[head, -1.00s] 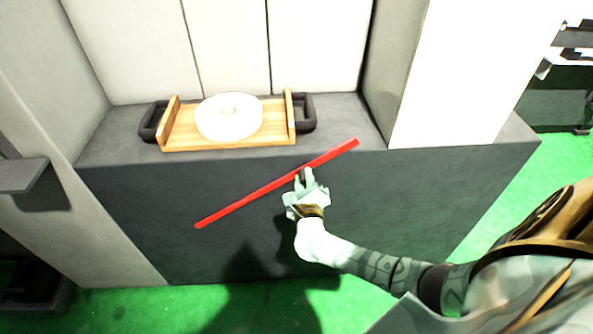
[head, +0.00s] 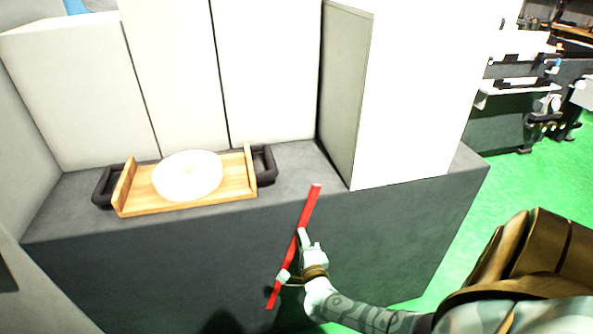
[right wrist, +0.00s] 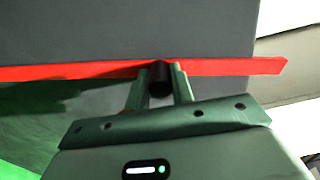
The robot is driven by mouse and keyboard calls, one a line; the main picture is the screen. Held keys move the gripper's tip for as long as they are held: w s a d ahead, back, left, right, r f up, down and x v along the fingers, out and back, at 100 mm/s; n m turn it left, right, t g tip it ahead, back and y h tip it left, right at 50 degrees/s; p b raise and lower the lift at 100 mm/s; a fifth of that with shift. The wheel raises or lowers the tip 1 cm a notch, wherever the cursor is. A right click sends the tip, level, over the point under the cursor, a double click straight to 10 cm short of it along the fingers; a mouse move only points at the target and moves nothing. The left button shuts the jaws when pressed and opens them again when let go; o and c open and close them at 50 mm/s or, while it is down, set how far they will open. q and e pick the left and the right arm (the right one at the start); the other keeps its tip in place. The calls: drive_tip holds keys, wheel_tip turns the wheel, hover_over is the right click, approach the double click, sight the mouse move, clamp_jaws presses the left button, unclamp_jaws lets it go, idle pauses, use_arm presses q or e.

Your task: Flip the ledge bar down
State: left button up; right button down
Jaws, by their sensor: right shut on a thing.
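The ledge bar, a long thin red bar (head: 312,203), stands at a steep slant in front of the dark grey counter face in the head view. Its upper end is near the counter's top edge and its lower end is lower and to the left. My right gripper (head: 295,255) is shut on it around its middle and hides part of it. In the right wrist view the red bar (right wrist: 70,71) runs across just beyond my right gripper (right wrist: 159,72). A short black cylinder (right wrist: 160,78) sits between the fingers. My left gripper is not in view.
A wooden tray (head: 235,187) with a white disc (head: 188,175) stands on the grey counter (head: 410,230), with black handles at its sides. A tall white block (head: 420,90) stands to the right. Green floor (head: 545,180) is open further right.

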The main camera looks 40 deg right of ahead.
drive_tip(key=shift+s+d+f, duration=0.1)
drive_tip(key=shift+s+f, duration=0.05)
drive_tip(key=shift+f, duration=0.05)
idle(0.3)
drive_tip(key=c, duration=1.2)
unclamp_jaws()
drive_tip(key=shift+r, duration=0.1)
drive_tip(key=shift+s, duration=0.3)
drive_tip(key=p+v, duration=0.3)
drive_tip(key=v, duration=1.2)
drive_tip(key=shift+s+a, duration=0.25)
drive_tip(key=shift+s, duration=0.05)
